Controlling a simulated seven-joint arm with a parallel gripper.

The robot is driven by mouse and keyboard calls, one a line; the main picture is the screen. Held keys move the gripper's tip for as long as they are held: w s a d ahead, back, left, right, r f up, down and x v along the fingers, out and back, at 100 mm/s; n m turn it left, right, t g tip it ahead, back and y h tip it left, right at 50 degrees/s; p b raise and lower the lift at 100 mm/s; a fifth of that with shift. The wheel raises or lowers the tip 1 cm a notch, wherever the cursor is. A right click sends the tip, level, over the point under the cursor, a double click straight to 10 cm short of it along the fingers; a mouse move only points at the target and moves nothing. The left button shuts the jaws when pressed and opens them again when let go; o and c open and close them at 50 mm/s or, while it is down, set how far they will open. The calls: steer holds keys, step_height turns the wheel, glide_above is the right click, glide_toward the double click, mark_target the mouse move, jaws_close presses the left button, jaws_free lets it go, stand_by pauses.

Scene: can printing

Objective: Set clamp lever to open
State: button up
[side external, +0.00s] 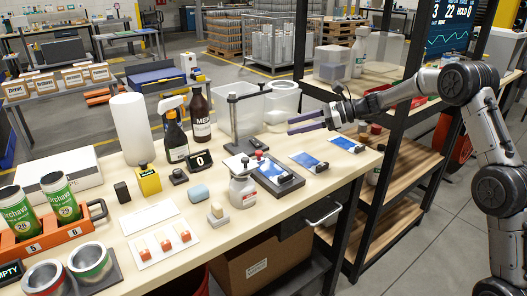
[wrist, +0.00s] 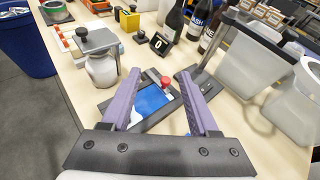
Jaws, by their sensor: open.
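A dark-based printing fixture (side external: 290,186) with a blue-and-white plate stands near the middle of the table.
A dark shelf frame stands at the table's right end.

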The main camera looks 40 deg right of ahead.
steer(key=m, duration=0.1)
glide_toward(260, 152)
steer(key=x, duration=0.8)
steer(key=shift+w+a+f, duration=0.1)
steer(key=shift+w+a, duration=0.15)
steer(key=shift+w, duration=0.05)
jaws_close()
stand_by(1.2)
